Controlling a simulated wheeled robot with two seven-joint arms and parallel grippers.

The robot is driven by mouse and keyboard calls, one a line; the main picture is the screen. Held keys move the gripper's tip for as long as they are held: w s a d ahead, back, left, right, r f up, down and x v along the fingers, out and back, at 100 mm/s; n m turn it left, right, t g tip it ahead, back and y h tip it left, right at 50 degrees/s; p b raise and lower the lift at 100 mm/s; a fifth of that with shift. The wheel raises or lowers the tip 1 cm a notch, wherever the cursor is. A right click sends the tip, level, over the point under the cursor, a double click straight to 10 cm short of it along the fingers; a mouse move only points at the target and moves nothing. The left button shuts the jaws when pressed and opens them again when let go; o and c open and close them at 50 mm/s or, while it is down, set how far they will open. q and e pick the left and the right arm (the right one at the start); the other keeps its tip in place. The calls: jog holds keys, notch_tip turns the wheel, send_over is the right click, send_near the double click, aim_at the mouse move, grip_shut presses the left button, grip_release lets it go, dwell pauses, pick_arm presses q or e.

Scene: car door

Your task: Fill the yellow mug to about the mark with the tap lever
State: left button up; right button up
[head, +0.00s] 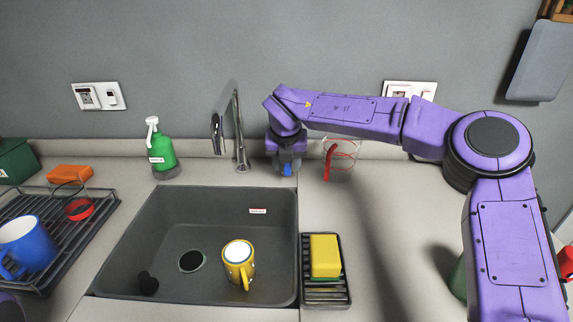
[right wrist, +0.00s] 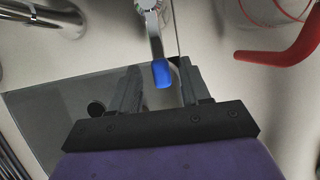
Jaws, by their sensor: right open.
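The yellow mug (head: 247,270) stands upright in the sink, right of the drain. Its opening looks white inside; I cannot make out a level or a mark. The chrome tap (head: 239,135) rises behind the sink, and no water stream shows. The tap lever has a blue tip (head: 288,170), seen just below my right gripper (head: 285,158). In the right wrist view the lever (right wrist: 155,40) reaches down between the open fingers of my right gripper (right wrist: 160,68), with gaps on both sides of its blue tip. My left gripper is out of view.
The sink (head: 170,215) has a dark object (head: 148,283) at its front left. A clear container with a red-handled thing (head: 331,160) stands right of my gripper. A green soap bottle (head: 162,152), a rack with a blue mug (head: 27,247), and a yellow sponge (head: 325,255) surround the sink.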

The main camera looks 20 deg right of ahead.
jog(key=v, duration=0.9)
jog(key=shift+s+r+b, duration=0.15)
jog(key=shift+r+b, duration=0.15)
jog(key=shift+b, duration=0.1)
jog(key=shift+a, duration=0.15)
